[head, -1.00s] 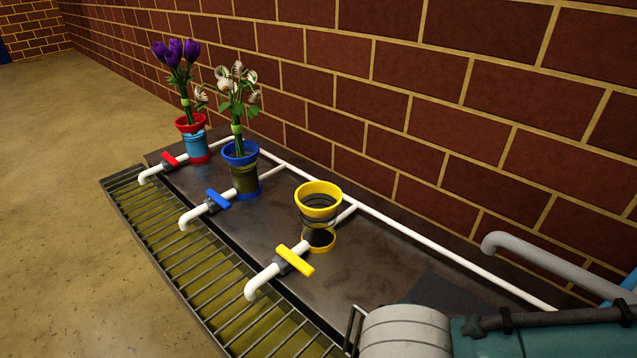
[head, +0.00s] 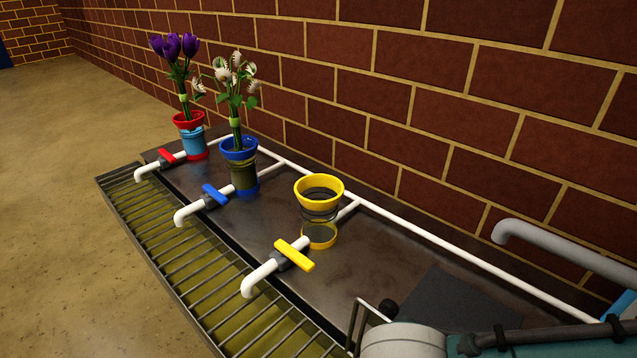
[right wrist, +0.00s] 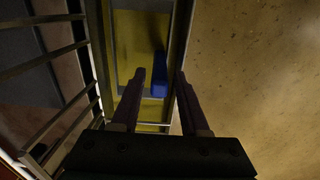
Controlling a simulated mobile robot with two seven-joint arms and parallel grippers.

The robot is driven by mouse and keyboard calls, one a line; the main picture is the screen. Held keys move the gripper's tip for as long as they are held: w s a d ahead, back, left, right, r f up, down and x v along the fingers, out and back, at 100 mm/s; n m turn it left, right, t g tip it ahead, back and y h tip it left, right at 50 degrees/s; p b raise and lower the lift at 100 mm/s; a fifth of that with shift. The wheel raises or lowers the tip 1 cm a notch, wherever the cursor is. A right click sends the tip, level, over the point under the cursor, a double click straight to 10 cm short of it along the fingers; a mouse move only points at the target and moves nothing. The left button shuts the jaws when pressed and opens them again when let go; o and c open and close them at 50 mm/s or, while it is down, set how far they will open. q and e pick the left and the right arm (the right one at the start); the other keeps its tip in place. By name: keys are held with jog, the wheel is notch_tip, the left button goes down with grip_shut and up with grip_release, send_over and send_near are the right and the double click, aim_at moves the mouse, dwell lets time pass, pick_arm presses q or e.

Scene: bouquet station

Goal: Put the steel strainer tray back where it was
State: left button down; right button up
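The steel strainer tray (head: 215,281) is a long grate of thin bars along the front of the dark counter in the head view, above a yellowish trough. A thin upright metal frame (head: 358,322) stands at its near right end, partly behind my arm. In the right wrist view, steel bars (right wrist: 45,62) run along the left. My right gripper (right wrist: 160,82) is open, its two fingers apart over a yellow surface with a blue object (right wrist: 160,75). I cannot tell whether a finger touches the rail beside it. My left gripper is not in view.
On the counter (head: 285,240) stand a red-rimmed vase (head: 193,143) and a blue-rimmed vase (head: 240,175) with flowers, and an empty yellow-rimmed vase (head: 319,188). A brick wall bounds the back; floor is clear at left.

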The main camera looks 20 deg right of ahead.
jog(key=shift+o, duration=0.6)
jog(key=shift+r, duration=0.1)
jog(key=a+r+y+p, duration=0.1)
jog(key=a+r+p, duration=0.15)
jog(key=r, duration=0.35)
jog(key=s+a+r+t+y+p, duration=0.1)
jog(key=r+p, duration=0.3)
jog(key=r, duration=0.2)
jog(key=a+r+y+p, duration=0.1)
jog(key=a+r+p, duration=0.1)
jog(key=r+p, duration=0.3)
jog(key=s+d+r+m+t+h+b, duration=0.1)
jog(key=s+d+r+m+t+h, duration=0.1)
jog(key=d+r, duration=0.7)
jog(key=d, duration=0.3)
jog(key=shift+s+m+t+h, duration=0.3)
jog(key=shift+s+h, duration=0.05)
jog(key=shift+h, duration=0.05)
jog(key=shift+d, duration=0.1)
